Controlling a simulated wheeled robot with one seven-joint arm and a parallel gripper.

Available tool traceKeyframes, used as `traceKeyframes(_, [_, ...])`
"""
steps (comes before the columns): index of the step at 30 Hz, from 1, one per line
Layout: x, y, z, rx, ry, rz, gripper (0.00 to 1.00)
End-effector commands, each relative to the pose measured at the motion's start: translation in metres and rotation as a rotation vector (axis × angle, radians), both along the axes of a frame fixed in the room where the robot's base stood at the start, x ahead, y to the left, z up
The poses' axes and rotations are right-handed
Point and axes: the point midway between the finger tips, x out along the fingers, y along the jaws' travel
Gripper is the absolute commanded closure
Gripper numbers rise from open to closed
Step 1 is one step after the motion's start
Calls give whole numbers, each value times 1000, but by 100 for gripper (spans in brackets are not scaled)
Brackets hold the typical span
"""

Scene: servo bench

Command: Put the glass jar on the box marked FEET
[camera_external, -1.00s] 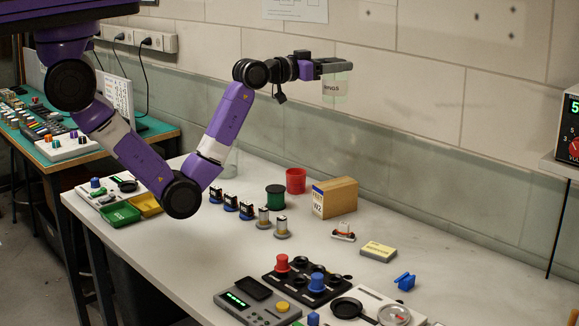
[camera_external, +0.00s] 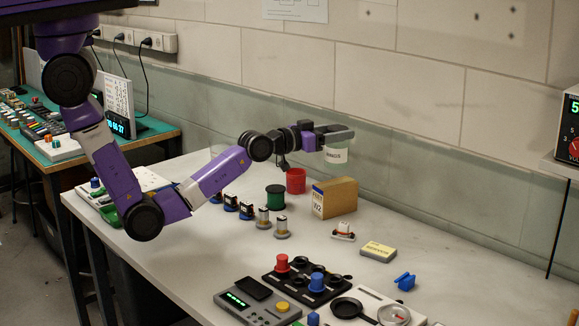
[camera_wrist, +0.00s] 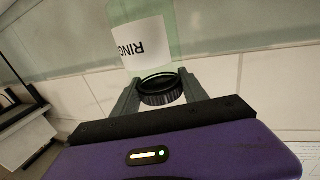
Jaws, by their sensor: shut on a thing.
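My gripper (camera_external: 336,136) is shut on the dark lid of a glass jar (camera_external: 337,154), which hangs below the fingers, above the bench and behind the cardboard box in the picture. In the wrist view the gripper (camera_wrist: 160,92) grips the black ribbed lid, and the clear greenish jar (camera_wrist: 128,12) has a white label reading "RING", partly cut off. A flat box with a yellow top (camera_external: 379,249) lies on the bench to the right; its dark print is too small to read surely. Its top looks bare.
A brown cardboard box (camera_external: 341,196) with a white-blue label stands under the jar. A red cup (camera_external: 296,181), a green spool (camera_external: 275,197) and several small parts stand left of it. A blue clip (camera_external: 405,282) lies right of the flat box. Control panels fill the front.

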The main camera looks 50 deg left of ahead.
Motion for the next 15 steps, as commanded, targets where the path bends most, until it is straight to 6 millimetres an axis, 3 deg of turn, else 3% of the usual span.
traceKeyframes(15, [0,-1,-49,-1,-2,-1,100])
